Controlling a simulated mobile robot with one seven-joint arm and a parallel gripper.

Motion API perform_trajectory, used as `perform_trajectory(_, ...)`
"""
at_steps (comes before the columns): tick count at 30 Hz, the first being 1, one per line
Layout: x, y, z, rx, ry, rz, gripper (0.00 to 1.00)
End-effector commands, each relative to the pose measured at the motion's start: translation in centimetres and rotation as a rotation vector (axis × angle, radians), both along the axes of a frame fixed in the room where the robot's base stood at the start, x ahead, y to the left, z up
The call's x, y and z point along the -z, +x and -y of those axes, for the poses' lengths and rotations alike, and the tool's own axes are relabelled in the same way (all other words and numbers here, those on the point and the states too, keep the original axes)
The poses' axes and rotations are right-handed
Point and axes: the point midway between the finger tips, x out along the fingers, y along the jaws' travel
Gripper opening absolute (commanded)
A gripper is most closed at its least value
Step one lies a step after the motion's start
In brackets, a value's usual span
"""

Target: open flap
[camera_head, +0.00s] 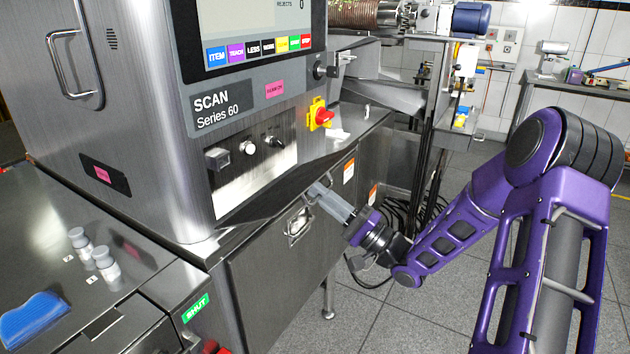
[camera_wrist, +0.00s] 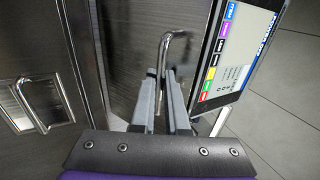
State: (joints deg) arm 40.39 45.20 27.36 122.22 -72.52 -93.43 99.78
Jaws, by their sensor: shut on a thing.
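A steel front panel (camera_head: 275,275), likely the flap, hangs below the control face of the scanner (camera_head: 150,120). It carries a recessed latch (camera_head: 298,225), and I cannot tell whether the panel stands ajar. My gripper (camera_head: 322,195) is at the panel's upper edge, right of the latch. In the wrist view my gripper (camera_wrist: 162,75) has its two grey fingers close around a bent metal bar handle (camera_wrist: 182,35). Another bar handle (camera_wrist: 60,95) and a latch plate (camera_wrist: 20,105) show at the left of the wrist view.
The control face with a red and yellow switch (camera_head: 320,115) is just above my gripper. A screen (camera_wrist: 235,50) is close on the right in the wrist view. Black cables (camera_head: 405,210) hang behind my wrist. Bare tiled floor (camera_head: 360,315) lies in front of the panel.

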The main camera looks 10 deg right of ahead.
Motion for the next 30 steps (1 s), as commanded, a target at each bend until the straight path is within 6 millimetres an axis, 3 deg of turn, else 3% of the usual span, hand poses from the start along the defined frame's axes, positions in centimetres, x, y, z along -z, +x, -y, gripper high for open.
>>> perform_trajectory(9, 2.7, -0.3, 0.3, -0.002, 0.071, 0.05, 0.0)
perform_trajectory(28, 3.2, -0.3, 0.3, -0.002, 0.107, 0.082, 0.0)
perform_trajectory(29, 3.2, -0.3, 0.3, -0.002, 0.107, 0.082, 0.14)
perform_trajectory(30, 3.2, -0.3, 0.3, -0.002, 0.108, 0.083, 0.21)
